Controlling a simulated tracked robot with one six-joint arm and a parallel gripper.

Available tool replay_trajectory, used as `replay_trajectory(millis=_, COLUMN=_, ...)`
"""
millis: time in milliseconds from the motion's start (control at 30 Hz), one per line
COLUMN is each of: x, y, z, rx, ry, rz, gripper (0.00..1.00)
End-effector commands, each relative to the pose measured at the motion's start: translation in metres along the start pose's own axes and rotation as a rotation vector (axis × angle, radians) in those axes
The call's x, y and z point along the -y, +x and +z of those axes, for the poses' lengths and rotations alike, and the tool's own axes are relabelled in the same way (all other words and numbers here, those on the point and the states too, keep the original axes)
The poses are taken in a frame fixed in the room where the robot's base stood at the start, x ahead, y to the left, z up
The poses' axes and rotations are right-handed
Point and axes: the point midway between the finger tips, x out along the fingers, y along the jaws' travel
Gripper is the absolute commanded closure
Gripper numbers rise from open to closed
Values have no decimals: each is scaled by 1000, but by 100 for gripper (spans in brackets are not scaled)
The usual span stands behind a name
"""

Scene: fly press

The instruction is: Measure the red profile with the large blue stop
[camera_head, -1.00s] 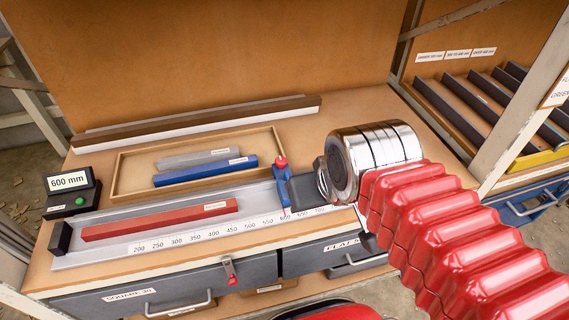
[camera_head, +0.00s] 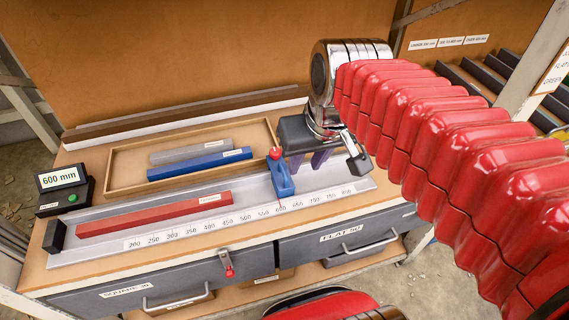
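The red profile (camera_head: 155,214) lies in the grey measuring channel (camera_head: 110,249). Its left end is close to the black end stop (camera_head: 55,236) and its right end is near the 450 mark. The large blue stop (camera_head: 280,178), with a red knob on top, stands on the channel at about 600, apart from the profile. The display (camera_head: 62,179) reads 600 mm. My gripper (camera_head: 319,162) hangs over the channel just right of the blue stop, with two purplish fingers pointing down. The fingers look apart, with nothing seen between them; the arm hides part of the gripper.
A wooden tray (camera_head: 118,171) behind the channel holds a grey profile (camera_head: 190,151) and a blue profile (camera_head: 199,165). A long brown and white bar (camera_head: 180,123) lies at the back. A small clamp with a red handle (camera_head: 227,263) is on the bench front. A rack with dark bars stands at right.

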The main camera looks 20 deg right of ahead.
Motion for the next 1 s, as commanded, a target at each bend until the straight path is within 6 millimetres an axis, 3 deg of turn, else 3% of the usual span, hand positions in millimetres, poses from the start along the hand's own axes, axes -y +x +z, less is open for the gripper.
replay_trajectory(millis=600, x=-18, y=40, z=-94, rx=261, ry=24, rz=-108, gripper=72)
replay_trajectory(millis=800, x=-25, y=57, z=-115, rx=321, ry=28, rz=-146, gripper=72)
replay_trajectory(millis=1000, x=-27, y=62, z=-122, rx=339, ry=28, rz=-161, gripper=72)
